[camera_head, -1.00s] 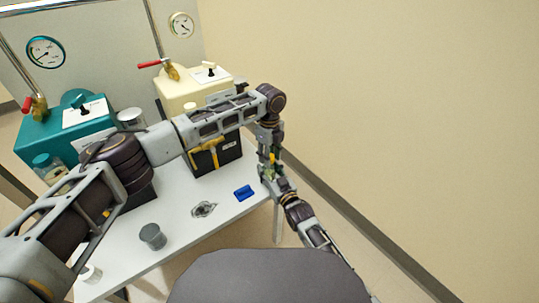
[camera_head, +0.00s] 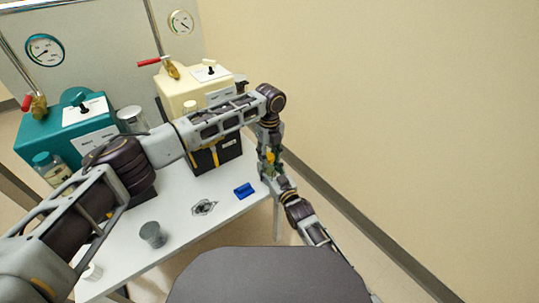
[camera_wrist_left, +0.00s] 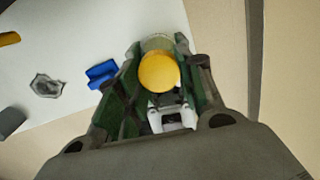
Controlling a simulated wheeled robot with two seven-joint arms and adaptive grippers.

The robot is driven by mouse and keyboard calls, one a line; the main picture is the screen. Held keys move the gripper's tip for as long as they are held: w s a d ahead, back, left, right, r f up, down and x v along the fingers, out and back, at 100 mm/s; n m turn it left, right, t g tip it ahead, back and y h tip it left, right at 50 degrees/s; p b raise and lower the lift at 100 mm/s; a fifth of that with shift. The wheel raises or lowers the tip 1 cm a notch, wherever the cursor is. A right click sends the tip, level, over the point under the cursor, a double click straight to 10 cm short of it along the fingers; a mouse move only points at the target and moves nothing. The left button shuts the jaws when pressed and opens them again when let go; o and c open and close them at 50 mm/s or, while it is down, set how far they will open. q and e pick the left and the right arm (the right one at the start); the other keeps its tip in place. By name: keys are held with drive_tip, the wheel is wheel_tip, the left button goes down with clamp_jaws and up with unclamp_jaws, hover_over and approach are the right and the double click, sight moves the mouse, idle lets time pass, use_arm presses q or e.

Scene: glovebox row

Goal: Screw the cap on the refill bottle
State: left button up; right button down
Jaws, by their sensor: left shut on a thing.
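My left gripper (camera_head: 269,160) hangs just off the table's right end, with its arm reaching across from the left. In the left wrist view its green-padded fingers (camera_wrist_left: 156,82) are shut around a yellow round cap (camera_wrist_left: 158,71). A pale, translucent piece (camera_wrist_left: 158,42), perhaps the bottle, shows just beyond the cap. I cannot tell whether the cap sits squarely on it. The cap is a small yellow spot in the head view (camera_head: 270,157). Another arm section (camera_head: 300,211) comes up from the lower right to the same place. The right gripper's fingers cannot be made out there.
The white table (camera_head: 190,232) holds a blue block (camera_head: 244,191), a crumpled grey piece (camera_head: 204,207) and a grey cup (camera_head: 152,234). Teal (camera_head: 62,130) and cream (camera_head: 185,92) gloveboxes stand behind. The wall (camera_head: 400,120) is on the right.

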use_arm(q)
drive_tip(key=m, duration=0.7)
drive_tip(key=shift+a, duration=0.15)
drive_tip(key=m, duration=0.6)
drive_tip(key=shift+a+m, duration=0.1)
drive_tip(key=shift+m, duration=0.3)
drive_tip(key=o, duration=0.7)
drive_tip(key=shift+o, duration=0.2)
drive_tip(key=shift+r, duration=2.25)
drive_tip(key=shift+c, duration=0.4)
